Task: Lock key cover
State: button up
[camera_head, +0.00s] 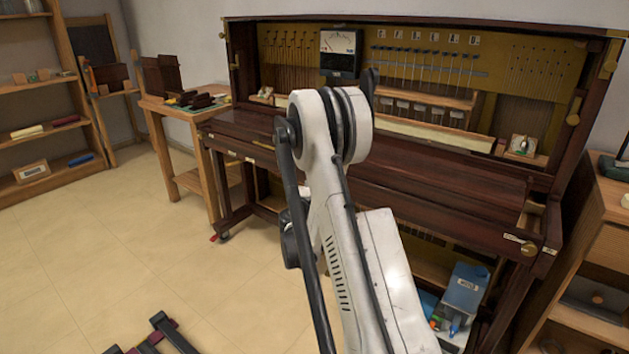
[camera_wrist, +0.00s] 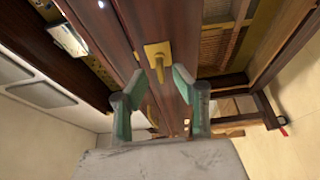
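The upright piano (camera_head: 430,190) has a dark reddish wooden key cover (camera_head: 400,170) along its front, seemingly lying flat and closed. In the wrist view, a brass fitting (camera_wrist: 157,54) with a square plate and a small stem sits on the dark wood front (camera_wrist: 135,50). I cannot tell whether it is locked. My gripper (camera_wrist: 160,77) is open, with its two green-grey fingers on either side below the brass fitting. The fingers look empty, and I cannot tell whether they touch the wood. In the head view my arm hides the gripper and the middle of the cover.
A blue box (camera_head: 465,288) stands below the piano at right. A wooden workbench (camera_head: 160,105) is at left, and a wooden cabinet (camera_head: 590,250) is close on the right. Dark bars (camera_head: 155,338) lie low at bottom left. The tiled floor (camera_head: 130,230) at left is mostly clear.

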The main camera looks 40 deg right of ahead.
jog(key=v, duration=0.8)
jog(key=shift+a, duration=0.15)
jog(key=shift+s, duration=0.1)
jog(key=s+a+r+m+g+y, duration=0.2)
jog(key=s+a+r+m+y, duration=0.45)
jog(key=a+r, duration=0.65)
jog(key=s+a+g+y, duration=0.1)
jog(key=s+a+y, duration=0.7)
jog(key=s+a, duration=1.65)
notch_tip(320, 180, up, 17)
jog(key=p, duration=1.8)
jog(key=shift+s+d, duration=0.25)
jog(key=shift+s, duration=0.05)
